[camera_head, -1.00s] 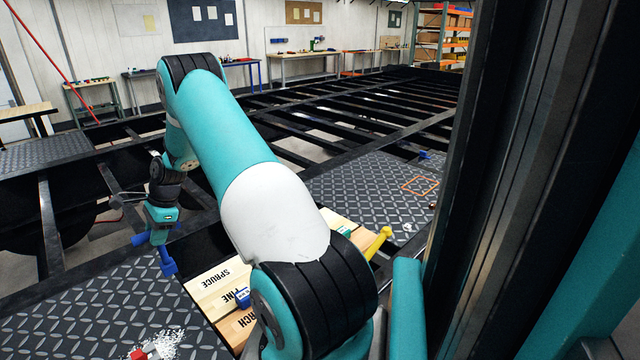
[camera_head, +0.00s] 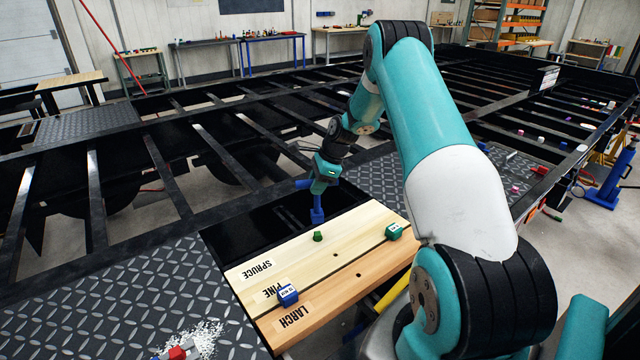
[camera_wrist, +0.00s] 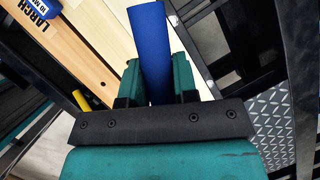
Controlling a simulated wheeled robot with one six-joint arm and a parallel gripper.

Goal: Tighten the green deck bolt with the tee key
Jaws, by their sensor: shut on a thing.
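My gripper (camera_head: 325,178) is shut on the blue tee key (camera_head: 317,214). The key's socket end points down, and its crossbar sticks out to the left of the gripper. In the wrist view the blue key (camera_wrist: 150,45) stands between the two green fingers (camera_wrist: 155,85). The green deck bolt (camera_head: 318,236) stands up from the pale boards, on the side marked SPRUCE (camera_head: 262,270). The socket end shows just above and behind the bolt in the head view, apart from it. The bolt does not show in the wrist view.
A labelled green block (camera_head: 393,231) and a labelled blue block (camera_head: 288,294) sit on the boards. The LARCH board (camera_head: 340,295) is nearest. Open steel frame gaps lie behind.

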